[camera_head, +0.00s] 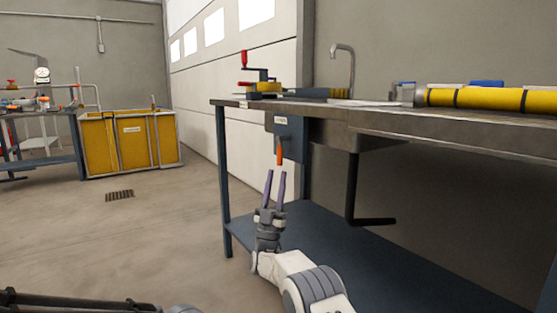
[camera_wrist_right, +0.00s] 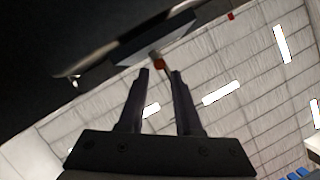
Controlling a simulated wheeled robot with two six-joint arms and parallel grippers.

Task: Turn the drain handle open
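An orange handle (camera_head: 279,153) hangs down from a dark blue plate (camera_head: 290,137) under the front left of the workbench; I take it for the drain handle. Its orange-red end (camera_wrist_right: 159,63) also shows in the right wrist view, just past the fingertips and between their lines. My right gripper (camera_head: 276,173) points up just below the handle. Its two dark fingers are apart with nothing visible between them. It also shows in the right wrist view (camera_wrist_right: 161,73). My left gripper is not in view.
The workbench (camera_head: 450,122) has a lower shelf (camera_head: 330,265) beneath my right gripper. A dark bent pipe (camera_head: 352,190) hangs under the bench to the right. A yellow roll (camera_head: 480,98) lies on top. Yellow bins (camera_head: 130,140) stand far left; the floor between is open.

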